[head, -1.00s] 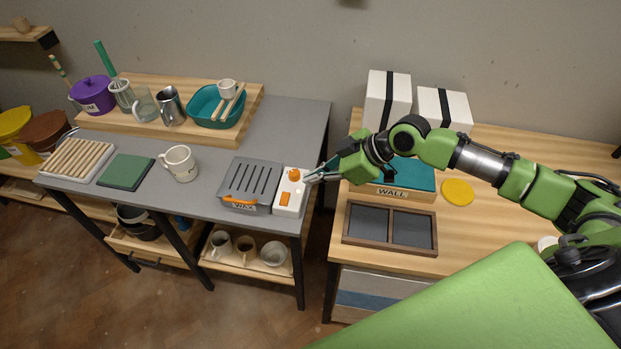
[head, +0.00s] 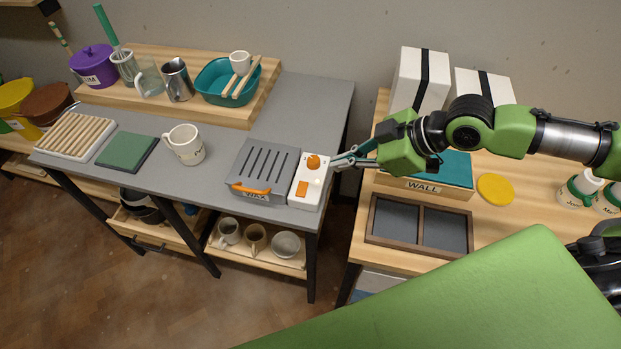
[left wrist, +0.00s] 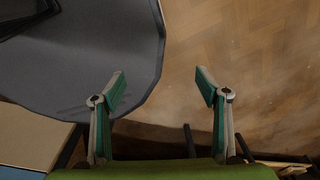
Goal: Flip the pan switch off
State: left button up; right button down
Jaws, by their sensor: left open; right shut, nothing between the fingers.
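The pan switch is an orange rocker (head: 302,188) on the white control box (head: 308,194). An orange knob (head: 313,162) sits behind it on the same box. The box stands at the right side of the grey wax pan (head: 262,170), which has an orange handle. My right gripper (head: 335,163) is shut and empty, its fingertips at the box's right edge near the knob. I cannot tell whether they touch the box. Which way the rocker is tilted is too small to tell. My left gripper (left wrist: 160,88) is open and empty in the left wrist view.
A mug (head: 186,146) and a green pad (head: 127,152) stand left of the pan on the grey table (head: 215,190). Right of a gap, the wooden bench (head: 505,215) holds a teal WALL box (head: 440,184), a divided tray (head: 418,226) and a yellow disc (head: 495,188).

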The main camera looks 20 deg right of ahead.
jog(key=p, duration=0.2)
send_over(303, 184)
jog(key=s, duration=0.2)
jog(key=f, duration=0.4)
jog(key=d+f, duration=0.1)
jog(key=f, duration=0.2)
notch_tip(303, 184, down, 3)
jog(key=shift+w+d+r, duration=0.1)
jog(key=shift+r, duration=0.1)
pick_arm(q)
jog(key=shift+w+d+r, duration=0.1)
jog(key=shift+w+r, duration=0.7)
jog(key=shift+r, duration=0.3)
pick_arm(e)
jog(key=shift+d+f, duration=0.1)
jog(key=shift+f, duration=0.65)
pick_arm(q)
jog(key=shift+w+d, duration=0.1)
pick_arm(e)
jog(key=shift+w+d+f, duration=0.15)
jog(key=shift+f, duration=0.15)
